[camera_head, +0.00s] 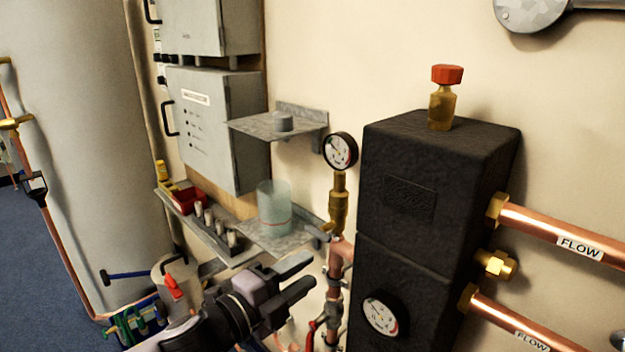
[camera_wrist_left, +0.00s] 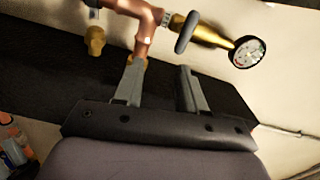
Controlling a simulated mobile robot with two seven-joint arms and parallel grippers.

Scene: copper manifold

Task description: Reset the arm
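My left gripper (camera_head: 309,269) reaches in from the bottom left of the head view. Its two fingers are apart and nothing shows between them. In the left wrist view the fingers (camera_wrist_left: 160,68) also stand apart, with the copper pipe (camera_wrist_left: 145,35) beyond them. In the head view the gripper is just left of the vertical copper pipe (camera_head: 334,285) and below the grey shelf. I cannot tell whether a finger touches the pipe. My right gripper shows in neither view.
A black insulated block (camera_head: 410,195) with a red-capped brass valve (camera_head: 443,98) stands to the right. A pressure gauge (camera_head: 340,151) tops the pipe. A clear cylinder (camera_head: 274,207) stands on the shelf. Copper flow pipes (camera_head: 560,240) run right. A bucket (camera_head: 178,285) stands lower left.

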